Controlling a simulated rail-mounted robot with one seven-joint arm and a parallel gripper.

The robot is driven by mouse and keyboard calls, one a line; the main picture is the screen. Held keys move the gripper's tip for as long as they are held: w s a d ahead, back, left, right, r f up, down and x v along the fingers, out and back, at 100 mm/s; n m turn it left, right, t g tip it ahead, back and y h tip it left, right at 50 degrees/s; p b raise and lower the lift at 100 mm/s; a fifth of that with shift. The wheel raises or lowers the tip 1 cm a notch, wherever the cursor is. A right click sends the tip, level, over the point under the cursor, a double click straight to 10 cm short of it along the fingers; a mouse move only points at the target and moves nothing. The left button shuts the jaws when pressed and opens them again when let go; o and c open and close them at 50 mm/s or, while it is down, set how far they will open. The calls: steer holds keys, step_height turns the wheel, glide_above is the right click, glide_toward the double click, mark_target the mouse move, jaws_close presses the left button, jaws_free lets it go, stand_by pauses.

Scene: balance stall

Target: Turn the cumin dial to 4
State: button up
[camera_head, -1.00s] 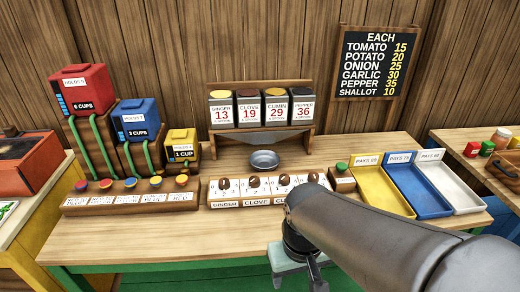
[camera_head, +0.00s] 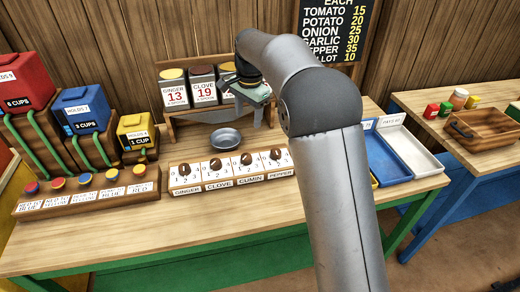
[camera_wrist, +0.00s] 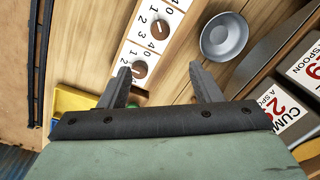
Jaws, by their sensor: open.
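The cumin dial (camera_head: 246,158) is a round brown knob, third from left on a white panel with numbers around it, above the CUMIN label (camera_head: 250,180). Its setting is too small to read surely. In the wrist view, the upper knob (camera_wrist: 158,25) seems to be cumin and the lower knob (camera_wrist: 140,70) pepper. My gripper (camera_head: 254,116) is open and empty, in the air above and behind the dial row, in front of the spice bins. In the wrist view my fingers (camera_wrist: 159,70) are spread apart, touching no knob.
The ginger (camera_head: 184,169), clove (camera_head: 215,164) and pepper (camera_head: 277,154) dials share the row. A metal bowl (camera_head: 226,138) stands just behind it. Spice bins (camera_head: 174,88) sit on a wooden stand, partly hidden by my arm. The table front is clear.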

mark_target(246, 157)
steer(key=f+p, duration=0.1)
steer(key=f, duration=0.4)
steer(key=f+p, duration=0.1)
steer(key=f, duration=0.5)
steer(key=a+f, duration=0.1)
steer(key=f, duration=0.5)
steer(key=shift+w+p, duration=0.4)
steer(key=c, duration=1)
